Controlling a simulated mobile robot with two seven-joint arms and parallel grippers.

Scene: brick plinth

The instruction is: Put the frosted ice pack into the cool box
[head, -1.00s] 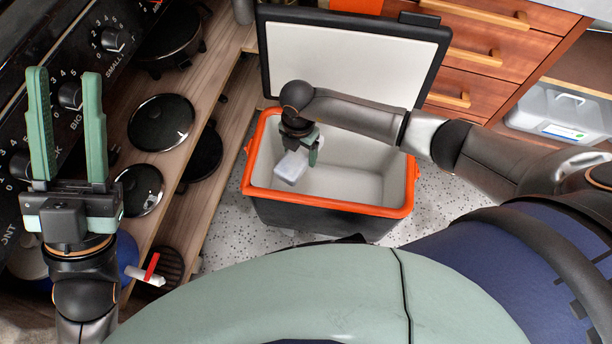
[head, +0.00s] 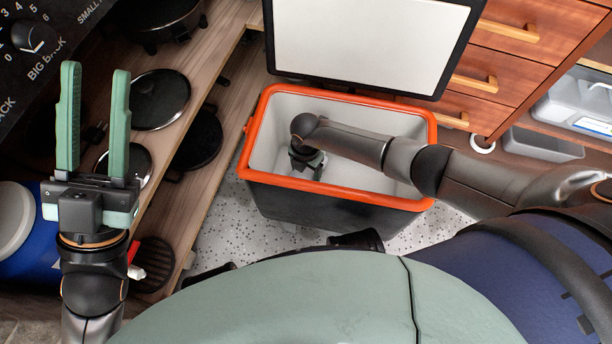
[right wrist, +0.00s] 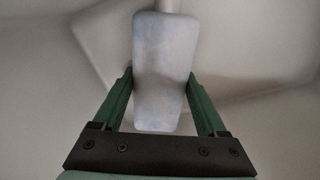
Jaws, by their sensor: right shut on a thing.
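The cool box (head: 335,189) stands open on the floor, with an orange rim, pale inside and its lid (head: 368,45) raised at the back. My right gripper (head: 308,166) is down inside the box, in its left part. In the right wrist view my right gripper (right wrist: 160,88) is shut on the frosted ice pack (right wrist: 163,60), a pale bluish-white block between the green fingers. In the head view the front rim hides the ice pack. I cannot tell whether it touches the box floor. My left gripper (head: 93,125) is open and empty, upright at the far left, away from the box.
A wooden shelf (head: 212,60) with dark pans and lids (head: 160,98) runs along the left of the box. Wooden drawers (head: 510,60) stand at the back right. A clear plastic container (head: 575,105) sits at the right.

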